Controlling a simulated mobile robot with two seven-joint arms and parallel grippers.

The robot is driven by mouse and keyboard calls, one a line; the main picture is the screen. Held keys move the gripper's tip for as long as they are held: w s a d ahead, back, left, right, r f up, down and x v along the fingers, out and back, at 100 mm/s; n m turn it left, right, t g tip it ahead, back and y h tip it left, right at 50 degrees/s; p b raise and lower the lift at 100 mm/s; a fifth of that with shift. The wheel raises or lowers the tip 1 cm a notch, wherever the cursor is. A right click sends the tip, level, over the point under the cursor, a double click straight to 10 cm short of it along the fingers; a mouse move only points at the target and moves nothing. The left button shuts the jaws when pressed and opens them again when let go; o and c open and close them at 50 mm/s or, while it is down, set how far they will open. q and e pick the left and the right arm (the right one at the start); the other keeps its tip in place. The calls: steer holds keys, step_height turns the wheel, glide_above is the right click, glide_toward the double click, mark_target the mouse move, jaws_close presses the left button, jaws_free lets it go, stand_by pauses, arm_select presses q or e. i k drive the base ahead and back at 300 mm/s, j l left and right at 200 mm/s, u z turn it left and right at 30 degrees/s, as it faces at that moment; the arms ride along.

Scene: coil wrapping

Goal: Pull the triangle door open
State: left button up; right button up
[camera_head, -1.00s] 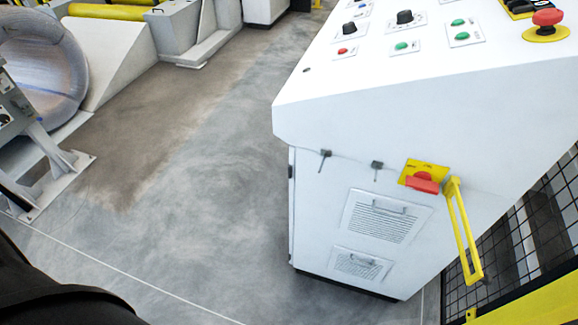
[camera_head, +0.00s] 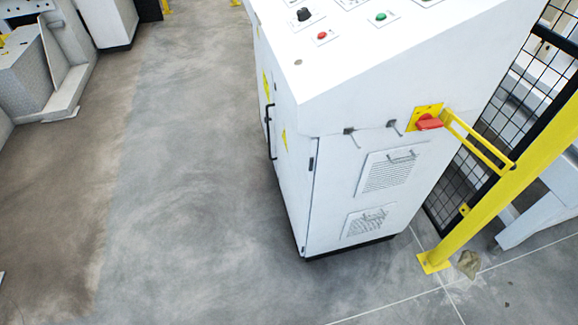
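A white control cabinet (camera_head: 335,190) stands right of the middle in the head view. Its narrow left side shows a door (camera_head: 285,180) at a steep angle, with yellow triangle labels (camera_head: 284,138) on it. A black upright bar handle (camera_head: 269,130) is on this side, and the door looks shut. Neither of my grippers is in view, and nothing is seen touching the door or handle.
The grey floor (camera_head: 180,200) left of the cabinet is clear. A red switch (camera_head: 429,122) is on the cabinet's front. A yellow post (camera_head: 500,190) with black mesh fence (camera_head: 480,150) stands at the right. Grey machinery (camera_head: 35,75) is at the upper left.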

mark_target(295, 158)
steer(key=i+j+z, duration=0.1)
steer(key=z, duration=0.4)
steer(key=i+j+z, duration=0.3)
steer(key=j, duration=0.35)
steer(key=i+j+z, duration=0.3)
steer(key=j, duration=0.4)
steer(key=i+j+z, duration=0.2)
steer(key=j, duration=0.2)
steer(key=i+j, duration=0.1)
steer(key=j, duration=0.25)
steer(key=i+j, duration=0.15)
steer(key=j, duration=0.25)
steer(key=i+j, duration=0.1)
steer(key=j, duration=0.25)
steer(key=i+j, duration=0.1)
steer(key=j, duration=0.25)
